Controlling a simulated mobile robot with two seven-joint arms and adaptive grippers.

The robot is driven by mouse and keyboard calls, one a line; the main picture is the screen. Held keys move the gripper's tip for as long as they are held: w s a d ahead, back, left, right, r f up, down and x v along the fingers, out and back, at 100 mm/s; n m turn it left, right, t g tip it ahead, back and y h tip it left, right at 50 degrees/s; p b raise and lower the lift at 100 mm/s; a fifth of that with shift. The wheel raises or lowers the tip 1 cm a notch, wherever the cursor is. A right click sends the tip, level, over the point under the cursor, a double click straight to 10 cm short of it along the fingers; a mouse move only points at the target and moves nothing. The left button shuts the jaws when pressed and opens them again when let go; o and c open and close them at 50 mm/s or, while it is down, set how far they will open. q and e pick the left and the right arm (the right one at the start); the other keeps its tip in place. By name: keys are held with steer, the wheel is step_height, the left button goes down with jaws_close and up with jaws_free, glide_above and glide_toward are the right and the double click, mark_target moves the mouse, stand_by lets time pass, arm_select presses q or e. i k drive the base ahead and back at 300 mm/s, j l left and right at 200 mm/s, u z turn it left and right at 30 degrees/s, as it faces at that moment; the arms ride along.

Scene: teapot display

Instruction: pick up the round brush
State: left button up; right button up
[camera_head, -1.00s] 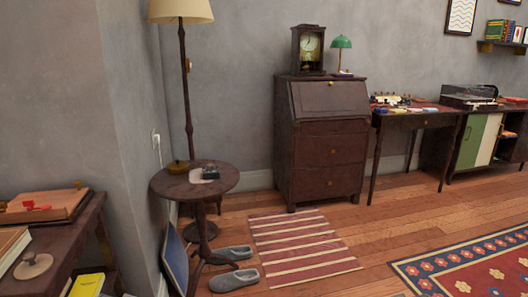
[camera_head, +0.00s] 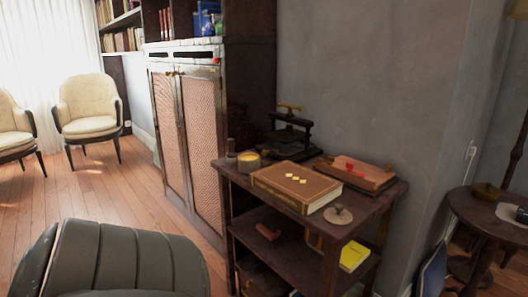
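A small round pale disc with a short knob on top (camera_head: 338,214) lies on the dark wooden side table (camera_head: 373,208), near its front right corner. It may be the round brush, but it is too small to tell for sure. It lies just right of a thick brown book (camera_head: 297,186) and appears apart from it. Neither of my grippers is in view.
The tabletop also holds a yellow-filled tin (camera_head: 249,161), a black press (camera_head: 288,134) and a wooden box with a red item (camera_head: 356,173). A dark ribbed leather seat (camera_head: 120,262) stands at front left. Wood floor (camera_head: 150,190) is open between it and the cabinet (camera_head: 190,140).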

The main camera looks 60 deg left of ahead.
mark_target(231, 155)
steer(key=u, duration=2.2)
steer(key=i+j+z, duration=0.1)
steer(key=z, duration=0.75)
steer(key=i+j+z, duration=0.1)
steer(key=z, duration=0.35)
steer(key=j+z, duration=0.35)
steer(key=j, duration=0.25)
steer(key=j+z, duration=0.35)
steer(key=j, duration=0.25)
steer(key=j+z, duration=0.2)
steer(key=j, duration=0.95)
steer(key=k, duration=0.05)
